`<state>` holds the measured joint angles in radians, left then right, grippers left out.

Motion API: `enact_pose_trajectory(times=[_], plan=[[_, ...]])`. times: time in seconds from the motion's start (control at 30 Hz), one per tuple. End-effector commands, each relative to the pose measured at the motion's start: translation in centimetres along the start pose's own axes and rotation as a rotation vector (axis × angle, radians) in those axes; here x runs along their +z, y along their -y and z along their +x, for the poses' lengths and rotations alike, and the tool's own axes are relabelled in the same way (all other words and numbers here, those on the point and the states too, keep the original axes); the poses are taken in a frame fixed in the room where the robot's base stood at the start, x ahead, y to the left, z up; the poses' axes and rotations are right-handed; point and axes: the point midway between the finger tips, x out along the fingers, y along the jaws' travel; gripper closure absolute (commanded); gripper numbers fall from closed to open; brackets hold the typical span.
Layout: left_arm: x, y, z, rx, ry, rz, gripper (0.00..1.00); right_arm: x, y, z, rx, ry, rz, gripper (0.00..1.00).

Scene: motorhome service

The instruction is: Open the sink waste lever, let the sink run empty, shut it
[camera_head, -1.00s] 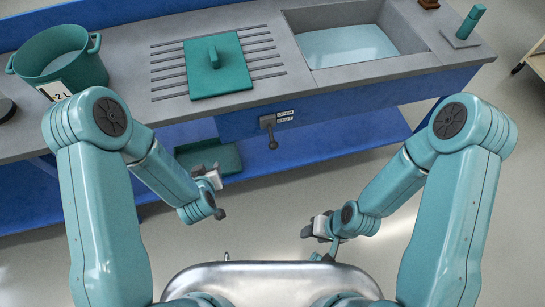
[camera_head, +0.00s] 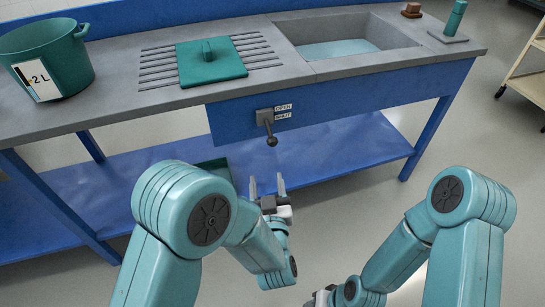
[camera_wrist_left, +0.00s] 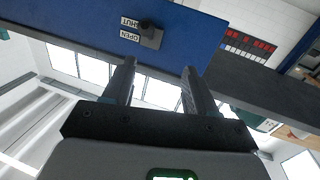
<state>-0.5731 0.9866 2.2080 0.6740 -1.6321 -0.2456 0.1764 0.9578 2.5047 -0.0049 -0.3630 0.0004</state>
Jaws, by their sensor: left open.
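The waste lever (camera_head: 272,140) is a dark handle with a round knob on a grey mount on the blue front panel. It hangs down, beside labels reading OPEN above and SHUT below. The sink (camera_head: 395,33) holds pale water (camera_head: 338,48). My left gripper (camera_head: 267,182) is open and empty below the lever, fingers pointing up toward it, apart from it. In the left wrist view the lever (camera_wrist_left: 150,35) shows beyond the finger tips (camera_wrist_left: 158,68). My right gripper (camera_head: 320,297) is low at the bottom edge, mostly out of frame; its jaws are unclear.
A green bucket marked 2 L (camera_head: 65,60) stands at the left. A blue lower shelf (camera_head: 330,160) runs beneath, with a green tray (camera_head: 215,168) on it. A cart (camera_head: 525,85) stands at the right.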

Motion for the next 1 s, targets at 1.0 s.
enact_pose_trajectory(times=[1.0], plan=[[0.9, -2.7, 14.3, 0.052, -0.013, -0.001, 0.43, -0.4, -1.5, 3.6, 0.001, -0.008, 0.008, 0.52]])
